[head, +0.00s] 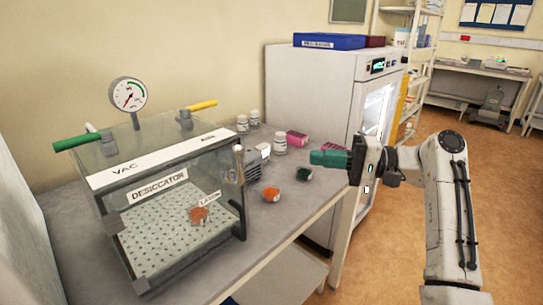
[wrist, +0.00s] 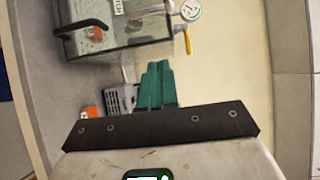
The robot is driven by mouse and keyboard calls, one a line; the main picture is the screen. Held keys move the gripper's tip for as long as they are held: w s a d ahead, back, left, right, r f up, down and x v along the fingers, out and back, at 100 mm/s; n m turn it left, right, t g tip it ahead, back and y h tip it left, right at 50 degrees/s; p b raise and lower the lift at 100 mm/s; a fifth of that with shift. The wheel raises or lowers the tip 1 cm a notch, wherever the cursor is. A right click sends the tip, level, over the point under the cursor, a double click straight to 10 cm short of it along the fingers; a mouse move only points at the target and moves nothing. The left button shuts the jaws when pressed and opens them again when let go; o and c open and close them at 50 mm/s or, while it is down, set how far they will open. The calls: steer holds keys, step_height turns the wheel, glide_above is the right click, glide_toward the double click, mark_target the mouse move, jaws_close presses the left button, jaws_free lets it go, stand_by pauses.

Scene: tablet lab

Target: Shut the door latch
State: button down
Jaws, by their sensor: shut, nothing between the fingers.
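The desiccator (head: 160,185) is a clear box on the grey bench, with a glass front door. A small "LATCH" label (head: 209,199) is on the right part of the door front. A pale metal latch piece (head: 238,163) stands at the upper right front edge; I cannot tell its exact position. A dark handle (head: 241,222) is below it. In the wrist view the desiccator (wrist: 130,42) is at the top, with a black handle (wrist: 82,28). My gripper (head: 314,157) has green fingers, shut and empty, above the bench right of the box. The fingers also show in the wrist view (wrist: 157,68).
A gauge (head: 127,94), a green-handled valve (head: 76,142) and a yellow-handled valve (head: 202,106) top the desiccator. Orange-topped (head: 271,194) and dark-topped (head: 304,174) jars, white bottles (head: 280,142) and a grey device (head: 257,155) stand on the bench. A white cabinet (head: 310,90) stands behind.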

stand_by(0.3)
steer(key=s+a+p, duration=0.2)
steer(key=a+p, duration=0.1)
steer(key=a, duration=1)
steer(key=shift+p, duration=0.3)
